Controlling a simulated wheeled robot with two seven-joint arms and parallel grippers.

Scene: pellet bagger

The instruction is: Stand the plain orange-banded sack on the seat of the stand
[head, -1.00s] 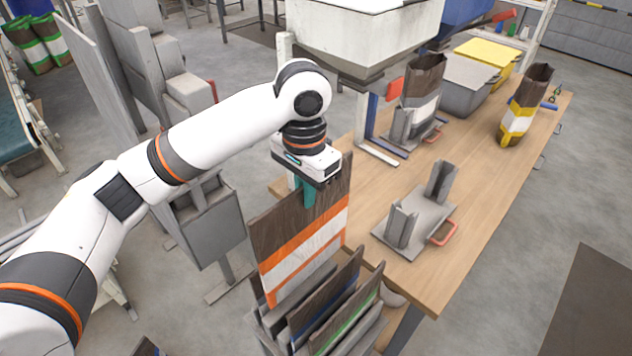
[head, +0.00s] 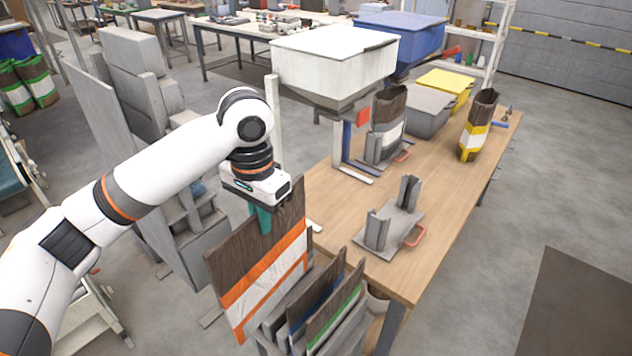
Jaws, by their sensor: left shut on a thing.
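My left gripper (head: 260,207) is shut on the top edge of a flat brown sack (head: 237,253) with orange and white bands. The sack hangs nearly upright, a little tilted, beside the left of the sack rack. Its lower right part is partly hidden by the rack; I cannot tell whether they touch. The grey stand (head: 400,218) is on the wooden table, right of and beyond the gripper. It has two upright holders, a flat empty seat between them and a red handle. My right gripper is not in view.
The rack (head: 343,333) holds flat sacks with blue and green bands at the table's near end. A white hopper (head: 325,62) stands above a second stand holding an open brown sack (head: 387,108). A yellow-banded sack (head: 475,130), grey bin (head: 425,108) and yellow bin (head: 446,84) are farther back.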

